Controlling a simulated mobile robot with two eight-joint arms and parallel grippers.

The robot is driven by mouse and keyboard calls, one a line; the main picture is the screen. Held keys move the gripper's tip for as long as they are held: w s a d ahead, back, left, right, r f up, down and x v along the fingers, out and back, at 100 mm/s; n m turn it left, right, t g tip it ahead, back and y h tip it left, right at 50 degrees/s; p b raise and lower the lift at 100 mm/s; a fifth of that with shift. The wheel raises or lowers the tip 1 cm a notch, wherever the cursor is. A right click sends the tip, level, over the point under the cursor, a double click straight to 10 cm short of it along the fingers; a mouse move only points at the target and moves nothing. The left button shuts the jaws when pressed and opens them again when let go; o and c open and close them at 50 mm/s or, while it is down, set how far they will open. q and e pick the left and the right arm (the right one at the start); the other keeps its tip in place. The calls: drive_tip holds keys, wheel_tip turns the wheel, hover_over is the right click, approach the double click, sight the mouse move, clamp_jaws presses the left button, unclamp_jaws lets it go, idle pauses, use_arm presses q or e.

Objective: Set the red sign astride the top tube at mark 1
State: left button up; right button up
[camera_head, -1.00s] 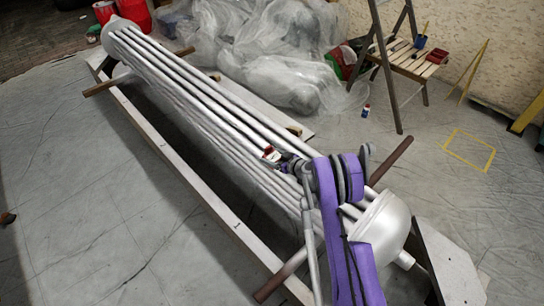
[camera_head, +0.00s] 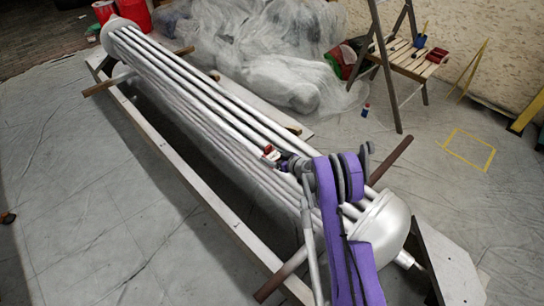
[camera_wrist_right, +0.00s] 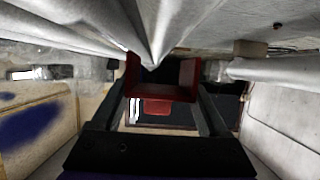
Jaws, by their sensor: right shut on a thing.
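In the right wrist view the red sign (camera_wrist_right: 162,92) shows as a dark red channel shape between two dark fingers. My right gripper (camera_head: 277,158) is shut on it, and my purple arm reaches in from the lower right. The silver tubes (camera_head: 190,100) run side by side from upper left to lower right. The sign is at or just over the tubes; I cannot tell whether it touches the top one. Mark 1 cannot be made out. My left gripper is out of view.
The bundle has a rounded silver end cap (camera_head: 384,226) and lies in a long pale frame (camera_head: 178,180) with brown crossbars. Behind are crumpled clear sheeting (camera_head: 280,75), red buckets (camera_head: 132,14) and a wooden stepladder (camera_head: 408,62).

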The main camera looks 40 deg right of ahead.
sight(272, 154)
idle(0.4)
drive_tip(key=shift+r+p, duration=2.05)
drive_tip(key=shift+r, duration=1.45)
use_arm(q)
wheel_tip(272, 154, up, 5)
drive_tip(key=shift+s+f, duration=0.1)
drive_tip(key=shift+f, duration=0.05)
use_arm(e)
drive_tip(key=s+a+r+n+y, duration=0.1)
drive_tip(key=s+a+r, duration=0.1)
drive_tip(key=a+r, duration=0.6)
drive_tip(key=s+a+r+n+y, duration=0.1)
drive_tip(key=a+r, duration=0.3)
drive_tip(key=a, duration=0.8)
drive_tip(key=s+a+r+y, duration=0.1)
drive_tip(key=s+a+r, duration=0.1)
drive_tip(key=a+r, duration=0.6)
use_arm(q)
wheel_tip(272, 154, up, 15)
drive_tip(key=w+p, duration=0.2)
drive_tip(key=p, duration=1.1)
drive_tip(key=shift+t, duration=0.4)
use_arm(e)
wheel_tip(272, 154, up, 12)
drive_tip(key=a, duration=0.2)
drive_tip(key=shift+a+f+g, duration=0.15)
drive_tip(key=shift+a+g, duration=0.15)
